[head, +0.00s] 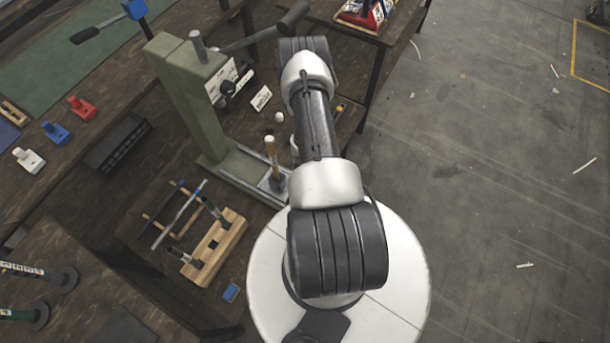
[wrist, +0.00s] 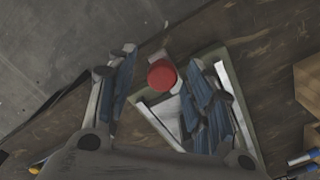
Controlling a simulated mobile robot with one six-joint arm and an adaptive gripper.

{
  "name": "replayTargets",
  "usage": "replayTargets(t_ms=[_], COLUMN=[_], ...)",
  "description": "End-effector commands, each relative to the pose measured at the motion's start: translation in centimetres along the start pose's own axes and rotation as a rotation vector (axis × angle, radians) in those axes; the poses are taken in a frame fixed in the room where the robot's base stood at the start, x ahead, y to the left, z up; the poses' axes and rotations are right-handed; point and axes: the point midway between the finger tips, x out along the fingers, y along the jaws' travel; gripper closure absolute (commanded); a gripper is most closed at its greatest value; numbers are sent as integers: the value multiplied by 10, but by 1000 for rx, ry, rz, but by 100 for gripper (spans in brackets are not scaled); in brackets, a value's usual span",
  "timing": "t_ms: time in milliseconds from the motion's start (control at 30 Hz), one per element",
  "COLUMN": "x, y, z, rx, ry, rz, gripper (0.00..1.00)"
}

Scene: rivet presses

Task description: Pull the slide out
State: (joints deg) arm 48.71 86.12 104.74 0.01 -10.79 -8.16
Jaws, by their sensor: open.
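The green rivet press (head: 190,95) stands on the dark wooden bench, with a metal base channel (head: 245,170) running toward my arm. In the wrist view a pale metal slide (wrist: 165,115) lies between the rails of the base. A round red knob (wrist: 162,74) shows at its outer end. My gripper (wrist: 164,68) is open, with one blue-padded finger on each side of the knob. I cannot tell whether either finger touches it. In the head view my arm hides the gripper and the red knob.
A wooden rack (head: 215,248) with tools stands left of the press base. A small blue block (head: 231,292) lies near it. The press lever (head: 265,33) reaches over the bench. Open grey floor (head: 480,200) lies to the right.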

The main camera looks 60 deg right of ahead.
Motion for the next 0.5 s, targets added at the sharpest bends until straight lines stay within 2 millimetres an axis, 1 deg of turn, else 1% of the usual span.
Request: replayTargets(t_ms=[167,400,500], x=[-26,-78,-96], y=[0,1,1], z=[-2,-2,-1], rx=[0,1,1], ry=[3,3,2], rz=[0,0,0], gripper=[52,52,52])
